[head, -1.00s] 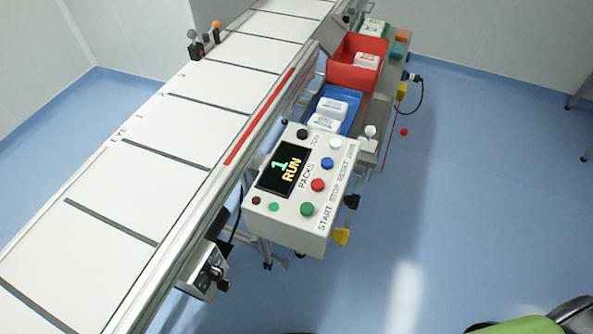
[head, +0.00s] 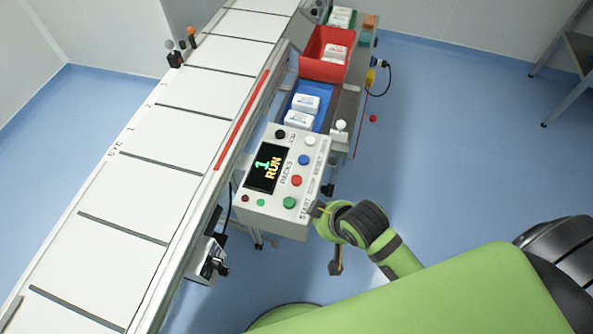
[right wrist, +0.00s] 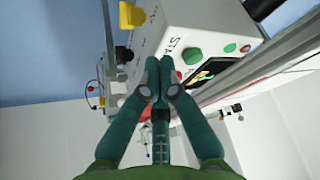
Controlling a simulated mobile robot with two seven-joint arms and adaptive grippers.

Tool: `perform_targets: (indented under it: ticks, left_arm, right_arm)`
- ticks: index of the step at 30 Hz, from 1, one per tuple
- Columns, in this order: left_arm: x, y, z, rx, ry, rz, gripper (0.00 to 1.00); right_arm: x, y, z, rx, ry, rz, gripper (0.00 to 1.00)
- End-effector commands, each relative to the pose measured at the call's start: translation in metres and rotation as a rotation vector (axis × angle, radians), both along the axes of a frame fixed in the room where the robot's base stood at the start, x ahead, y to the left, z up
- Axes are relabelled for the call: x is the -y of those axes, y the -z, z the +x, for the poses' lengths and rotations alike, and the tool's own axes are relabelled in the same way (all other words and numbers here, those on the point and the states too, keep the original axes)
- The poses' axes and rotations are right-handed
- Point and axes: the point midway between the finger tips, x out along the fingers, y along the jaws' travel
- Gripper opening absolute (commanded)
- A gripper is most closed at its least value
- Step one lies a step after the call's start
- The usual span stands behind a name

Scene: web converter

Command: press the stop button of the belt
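The white control box (head: 270,214) stands beside the belt (head: 150,200). The red stop button (head: 296,180) sits between the green start button (head: 289,203) and the blue button (head: 303,160). My right gripper (head: 321,211) is at the box's near right corner, close to the start button's end. In the right wrist view its fingers (right wrist: 158,64) are together and empty, in front of the box's face, with the green button (right wrist: 193,56) just right of the tips. The stop button is not clearly visible there. My left gripper is out of view.
A blue bin (head: 311,88) and a red bin (head: 318,68) with white packs stand behind the box. A white knob (head: 340,125) sticks up at the box's far right. Open blue floor lies to the right.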

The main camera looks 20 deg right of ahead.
Motion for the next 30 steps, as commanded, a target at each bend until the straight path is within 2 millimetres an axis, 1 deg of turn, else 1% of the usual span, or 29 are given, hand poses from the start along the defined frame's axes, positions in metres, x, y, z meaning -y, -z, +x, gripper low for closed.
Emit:
perform_targets:
  ticks: [1,3,5,7,9,11,15,18,23,30]
  left_arm:
    - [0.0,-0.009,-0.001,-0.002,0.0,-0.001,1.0]
    - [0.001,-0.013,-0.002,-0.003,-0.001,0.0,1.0]
    - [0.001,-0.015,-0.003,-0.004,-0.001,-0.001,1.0]
    - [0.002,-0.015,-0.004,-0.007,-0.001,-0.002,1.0]
    - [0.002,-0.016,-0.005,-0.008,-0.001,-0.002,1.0]
    - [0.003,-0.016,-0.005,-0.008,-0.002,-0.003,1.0]
    - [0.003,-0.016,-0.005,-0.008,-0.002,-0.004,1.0]
    - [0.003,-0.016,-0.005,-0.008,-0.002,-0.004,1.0]
    - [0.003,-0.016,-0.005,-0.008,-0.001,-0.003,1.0]
    - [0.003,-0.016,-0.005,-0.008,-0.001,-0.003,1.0]
  right_arm:
    - [-0.009,-0.026,0.015,0.053,-0.036,0.013,0.0]
    - [-0.025,-0.05,0.035,0.12,-0.087,0.038,0.0]
    - [-0.038,-0.064,0.051,0.172,-0.135,0.06,0.0]
    - [-0.048,-0.073,0.067,0.215,-0.179,0.08,0.0]
    - [-0.053,-0.077,0.081,0.245,-0.213,0.095,0.0]
    - [-0.052,-0.078,0.093,0.262,-0.232,0.103,0.0]
    - [-0.038,-0.077,0.116,0.284,-0.245,0.111,0.0]
    - [-0.025,-0.077,0.129,0.289,-0.238,0.114,0.0]
    - [-0.012,-0.076,0.139,0.292,-0.224,0.119,0.0]
    - [-0.01,-0.076,0.141,0.292,-0.221,0.122,0.0]
